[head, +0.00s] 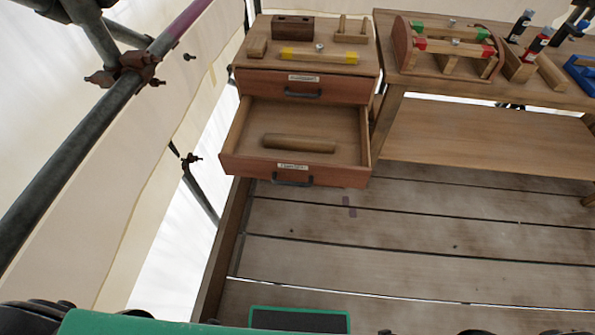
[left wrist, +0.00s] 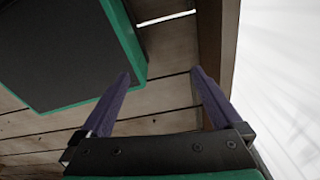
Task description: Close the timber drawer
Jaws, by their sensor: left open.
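The timber drawer (head: 235,158) is the lower of two in a small reddish wooden cabinet (head: 240,84) in the head view. It is pulled far out, and a wooden cylinder (head: 298,142) lies inside it. Its front carries a pale label and a dark bar handle (head: 292,183). The upper drawer (head: 330,88) is shut. My left gripper (left wrist: 165,78) shows in the left wrist view, its two purple fingers apart with nothing between them. It is over the plank floor, away from the drawer. My right gripper is not in view.
A wooden workbench (head: 480,88) with clamps and wood pieces stands right of the cabinet. Wood blocks (head: 293,26) lie on the cabinet top. Scaffold poles (head: 75,130) and pale sheeting are at the left. The plank floor (head: 400,235) before the drawer is clear.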

